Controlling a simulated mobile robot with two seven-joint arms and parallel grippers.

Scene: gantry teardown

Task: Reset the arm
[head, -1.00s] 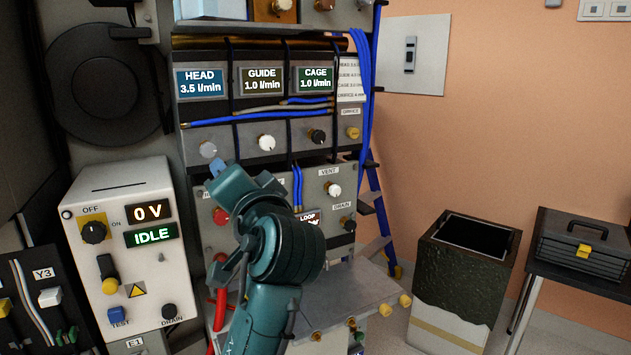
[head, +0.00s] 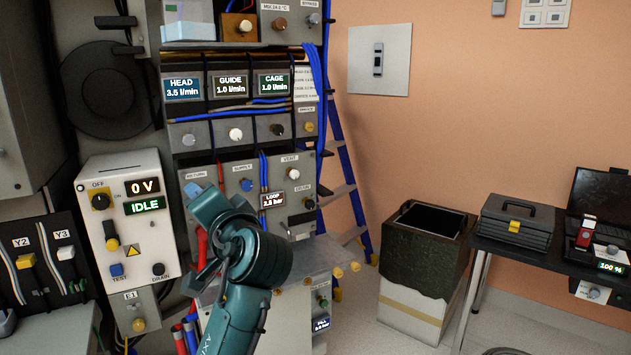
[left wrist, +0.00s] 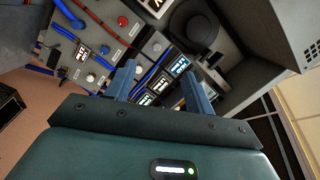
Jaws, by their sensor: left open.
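My left arm, teal, rises from the bottom middle of the head view in front of the valve panel (head: 312,172). My right gripper is in no view.
A white power box (head: 128,225) reading 0 V and IDLE stands at left. A blue ladder (head: 345,165), an open-topped bin (head: 415,265) and a table with a black toolbox (head: 515,222) are at right.

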